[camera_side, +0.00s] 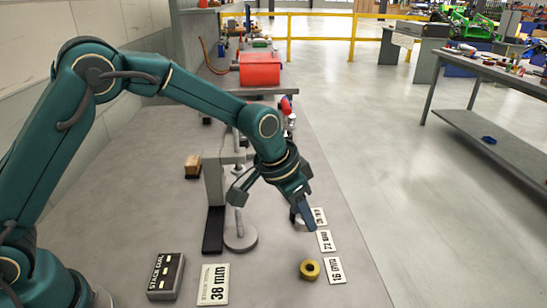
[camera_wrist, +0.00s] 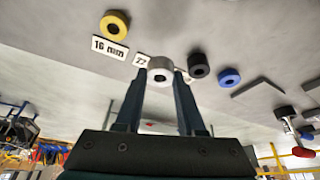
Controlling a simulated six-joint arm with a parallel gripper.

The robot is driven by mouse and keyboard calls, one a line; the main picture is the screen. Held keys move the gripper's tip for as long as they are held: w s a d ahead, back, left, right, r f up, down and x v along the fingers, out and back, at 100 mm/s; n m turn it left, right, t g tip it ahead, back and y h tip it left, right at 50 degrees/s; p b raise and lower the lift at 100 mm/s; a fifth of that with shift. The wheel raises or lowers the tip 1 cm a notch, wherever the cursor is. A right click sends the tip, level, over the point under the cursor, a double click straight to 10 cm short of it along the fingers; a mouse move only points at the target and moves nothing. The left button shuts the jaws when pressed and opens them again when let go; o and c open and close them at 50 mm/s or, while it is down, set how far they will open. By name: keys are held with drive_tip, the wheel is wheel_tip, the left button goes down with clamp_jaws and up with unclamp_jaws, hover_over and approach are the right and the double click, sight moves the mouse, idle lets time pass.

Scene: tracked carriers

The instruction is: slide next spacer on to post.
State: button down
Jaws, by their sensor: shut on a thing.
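My gripper (camera_side: 301,222) is shut on a grey spacer, seen end-on between the fingertips in the wrist view (camera_wrist: 160,68). In the side view the fingers mostly cover this spacer, beside the row of label cards; I cannot tell if it touches the bench. The post (camera_side: 238,222) stands upright on a round grey base (camera_side: 240,241), left of my gripper, with no spacer visible on it. A yellow spacer (camera_side: 310,269) lies by the 16 mm card (camera_side: 334,270). The wrist view also shows the yellow spacer (camera_wrist: 115,25), a black spacer (camera_wrist: 199,65) and a blue spacer (camera_wrist: 229,77).
A grey upright column (camera_side: 213,183) on a black foot stands just left of the post. A 38 mm card (camera_side: 213,285) and a dark panel with switches (camera_side: 166,276) lie at front left. A wooden block (camera_side: 193,165) sits behind. The bench's right edge runs close beyond the cards.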

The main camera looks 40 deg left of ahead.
wheel_tip(320, 180, up, 4)
wheel_tip(320, 180, up, 4)
drive_tip(key=r+n+y, duration=0.1)
drive_tip(key=n+y, duration=0.1)
drive_tip(key=n, duration=0.4)
hover_over(236, 213)
drive_tip(key=shift+f, duration=2.05)
drive_tip(key=shift+f, duration=1.4)
idle(0.9)
unclamp_jaws()
idle(0.3)
drive_tip(key=shift+r, duration=0.15)
idle(0.4)
